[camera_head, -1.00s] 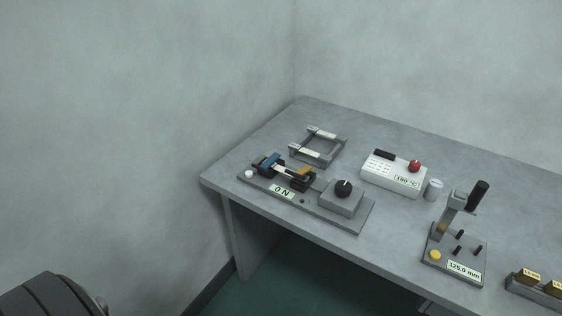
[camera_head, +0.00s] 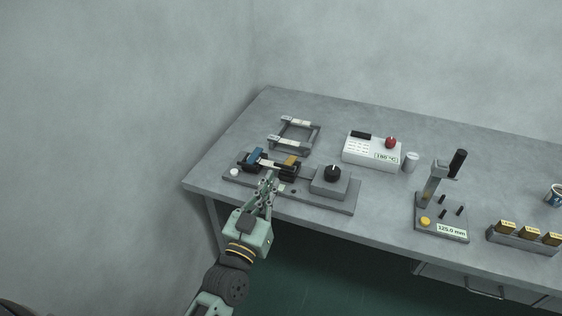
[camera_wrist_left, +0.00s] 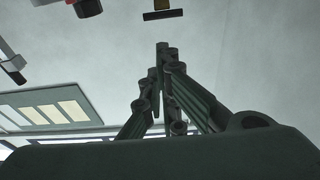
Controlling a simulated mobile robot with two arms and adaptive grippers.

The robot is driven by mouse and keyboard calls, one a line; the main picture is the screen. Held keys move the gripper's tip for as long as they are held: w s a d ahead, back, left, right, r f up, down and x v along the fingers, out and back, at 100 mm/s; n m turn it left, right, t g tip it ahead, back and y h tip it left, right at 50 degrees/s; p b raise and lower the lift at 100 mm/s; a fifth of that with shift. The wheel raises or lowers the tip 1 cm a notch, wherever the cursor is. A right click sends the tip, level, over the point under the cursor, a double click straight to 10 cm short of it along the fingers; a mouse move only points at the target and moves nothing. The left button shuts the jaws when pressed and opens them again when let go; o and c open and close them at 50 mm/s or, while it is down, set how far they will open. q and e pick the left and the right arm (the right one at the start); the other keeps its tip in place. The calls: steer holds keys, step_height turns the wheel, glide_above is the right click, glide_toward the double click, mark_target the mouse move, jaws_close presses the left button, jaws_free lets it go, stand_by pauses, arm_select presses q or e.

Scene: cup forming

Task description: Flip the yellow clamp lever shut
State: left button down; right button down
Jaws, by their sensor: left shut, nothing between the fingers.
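The yellow clamp lever (camera_head: 291,160) is a small yellow piece on the right part of the clamp fixture, on a grey base plate (camera_head: 330,205) at the table's left end. A blue lever (camera_head: 255,155) sits to its left. My left gripper (camera_head: 268,179) is shut and empty. Its fingertips appear in front of the fixture, below and left of the yellow lever, and cover part of the plate and its label. I cannot tell whether they touch anything. The shut fingers also show in the left wrist view (camera_wrist_left: 162,47). My right gripper is not in view.
A black knob (camera_head: 332,172) on a grey block stands right of the clamps. Behind are a grey frame (camera_head: 294,133) and a white box (camera_head: 371,151) with a red knob. A lever press (camera_head: 442,205) and a rack of yellow-labelled blocks (camera_head: 522,237) stand farther right.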

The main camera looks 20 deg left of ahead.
arm_select(q)
steer(key=w+r+p, duration=0.2)
steer(key=w+r, duration=0.3)
steer(key=w, duration=0.5)
steer(key=shift+s+a+f+b, duration=0.1)
steer(key=shift+s+f+b, duration=0.15)
steer(key=shift+f, duration=0.9)
steer(key=shift+s+f+b, duration=0.1)
steer(key=shift+s+f, duration=0.1)
steer(key=shift+f, duration=0.95)
steer(key=shift+t, duration=0.3)
